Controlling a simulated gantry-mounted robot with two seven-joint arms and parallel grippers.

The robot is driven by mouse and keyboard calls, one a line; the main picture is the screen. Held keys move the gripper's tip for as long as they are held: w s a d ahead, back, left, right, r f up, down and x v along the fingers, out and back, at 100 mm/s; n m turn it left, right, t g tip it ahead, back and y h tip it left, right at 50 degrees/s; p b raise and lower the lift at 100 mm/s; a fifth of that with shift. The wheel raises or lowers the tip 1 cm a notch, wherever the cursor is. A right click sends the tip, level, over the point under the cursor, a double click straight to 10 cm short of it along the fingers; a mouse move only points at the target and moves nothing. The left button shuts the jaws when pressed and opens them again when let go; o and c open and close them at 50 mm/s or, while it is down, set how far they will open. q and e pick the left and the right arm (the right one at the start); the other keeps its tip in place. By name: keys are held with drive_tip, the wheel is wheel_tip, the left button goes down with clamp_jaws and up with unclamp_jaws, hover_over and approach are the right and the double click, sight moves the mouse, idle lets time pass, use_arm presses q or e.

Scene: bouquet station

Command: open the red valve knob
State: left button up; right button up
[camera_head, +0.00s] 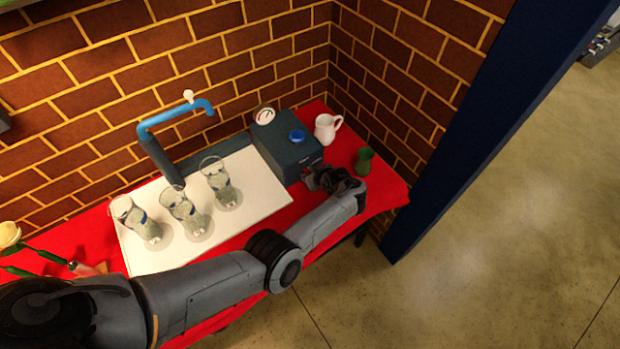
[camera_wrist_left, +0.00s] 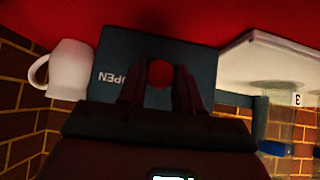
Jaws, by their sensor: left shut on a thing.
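The red valve knob (camera_wrist_left: 159,90) is round and sits on the face of a dark grey box (camera_wrist_left: 207,65) with the white word OPEN beside it. The box (camera_head: 284,143) stands at the right end of the table in the head view, where my gripper hides the knob. My left gripper (camera_wrist_left: 160,72) has one finger on each side of the knob and is shut on it. In the head view the left gripper (camera_head: 322,178) is at the box's front face. My right gripper is not in view.
A white jug (camera_head: 327,128) and green vase (camera_head: 364,161) stand close to the right. Three glasses (camera_head: 219,180) stand on a white board (camera_head: 262,211) near a blue-spouted tap (camera_head: 161,151). Brick walls stand behind.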

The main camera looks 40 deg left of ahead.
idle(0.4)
use_arm(q)
drive_tip(key=o, duration=1)
drive_tip(key=shift+o, duration=0.2)
drive_tip(key=shift+d+r, duration=0.15)
drive_tip(key=p+v, duration=0.3)
drive_tip(key=v, duration=0.7)
